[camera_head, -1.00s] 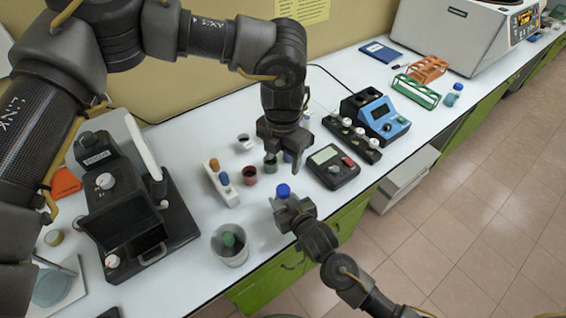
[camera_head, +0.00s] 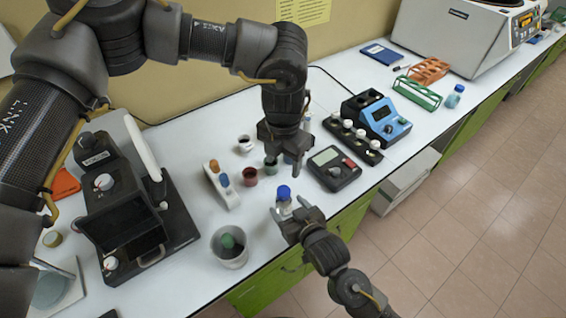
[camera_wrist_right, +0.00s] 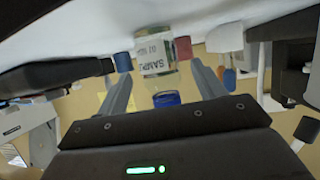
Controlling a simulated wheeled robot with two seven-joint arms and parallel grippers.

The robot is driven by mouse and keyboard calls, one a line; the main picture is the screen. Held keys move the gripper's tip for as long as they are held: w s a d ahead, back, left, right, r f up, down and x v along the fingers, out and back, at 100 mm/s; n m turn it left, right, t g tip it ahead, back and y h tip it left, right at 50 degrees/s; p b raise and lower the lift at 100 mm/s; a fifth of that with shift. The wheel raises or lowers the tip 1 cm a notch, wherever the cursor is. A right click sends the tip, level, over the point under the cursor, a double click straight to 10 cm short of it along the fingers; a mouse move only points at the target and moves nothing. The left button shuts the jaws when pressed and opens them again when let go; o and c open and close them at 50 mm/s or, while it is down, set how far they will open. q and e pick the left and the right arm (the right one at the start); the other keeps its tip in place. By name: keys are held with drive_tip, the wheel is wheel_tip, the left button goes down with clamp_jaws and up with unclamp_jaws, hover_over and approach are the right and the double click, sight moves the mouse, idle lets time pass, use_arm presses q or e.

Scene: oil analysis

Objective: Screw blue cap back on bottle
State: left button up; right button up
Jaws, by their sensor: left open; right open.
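The sample bottle (camera_head: 284,205) stands upright near the bench's front edge, with the blue cap (camera_head: 284,191) on its top. How tightly the cap sits cannot be seen. In the right wrist view the labelled bottle (camera_wrist_right: 155,62) and blue cap (camera_wrist_right: 166,98) appear upside down, ahead between the spread fingers.
A grey beaker (camera_head: 230,257) with a green-topped item stands left of the bottle. A vial rack (camera_head: 222,187) and a red cup (camera_head: 251,176) are behind it. A black meter (camera_head: 333,169) is to the right. The bench's front edge is close to the bottle.

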drive_tip(key=b+v, duration=0.1)
drive_tip(key=v, duration=0.6)
drive_tip(key=shift+s, duration=0.1)
